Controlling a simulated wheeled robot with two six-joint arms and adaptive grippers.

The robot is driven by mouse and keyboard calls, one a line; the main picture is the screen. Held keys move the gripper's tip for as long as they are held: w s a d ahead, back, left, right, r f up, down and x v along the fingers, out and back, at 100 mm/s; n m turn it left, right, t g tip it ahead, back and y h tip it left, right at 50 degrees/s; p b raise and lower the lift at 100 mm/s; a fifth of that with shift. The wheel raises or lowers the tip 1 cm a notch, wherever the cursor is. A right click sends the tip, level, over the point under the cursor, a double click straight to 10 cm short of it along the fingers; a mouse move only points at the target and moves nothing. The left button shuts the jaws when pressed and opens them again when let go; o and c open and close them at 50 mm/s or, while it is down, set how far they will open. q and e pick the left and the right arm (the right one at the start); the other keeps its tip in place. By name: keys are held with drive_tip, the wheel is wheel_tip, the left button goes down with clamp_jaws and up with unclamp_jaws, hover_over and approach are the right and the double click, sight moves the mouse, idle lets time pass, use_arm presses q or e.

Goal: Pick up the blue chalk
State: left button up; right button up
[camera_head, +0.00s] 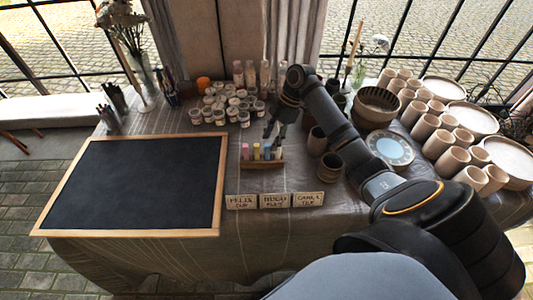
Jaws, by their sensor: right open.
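A small wooden holder (262,165) stands on the table right of the blackboard, with several short coloured chalks upright in it. The blue chalk (267,152) seems to be one of those on its right side; the colours are small and hard to tell apart. A yellow chalk (256,151) stands to its left. My right gripper (275,131) is open and empty, pointing down just above and behind the right part of the holder. It appears apart from the chalks. My left gripper is not in view.
A framed blackboard (140,183) lies at left. Small paint jars (228,101) stand behind the holder. Name cards (275,201) stand in front. Dark cups (330,167) are close on the right, with a plate (390,150) and several clay cups (453,160) beyond.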

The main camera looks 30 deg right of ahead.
sight(267, 149)
drive_tip(key=shift+s+a+f, duration=0.1)
drive_tip(key=shift+a+f, duration=0.05)
drive_tip(key=shift+f, duration=0.15)
drive_tip(key=x, duration=0.4)
drive_tip(key=shift+p, duration=0.35)
drive_tip(key=shift+f, duration=0.3)
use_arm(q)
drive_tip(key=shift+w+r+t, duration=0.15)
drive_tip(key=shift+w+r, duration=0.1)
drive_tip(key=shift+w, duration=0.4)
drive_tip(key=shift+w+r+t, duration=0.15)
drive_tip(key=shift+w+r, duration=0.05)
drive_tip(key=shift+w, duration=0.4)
use_arm(e)
clamp_jaws()
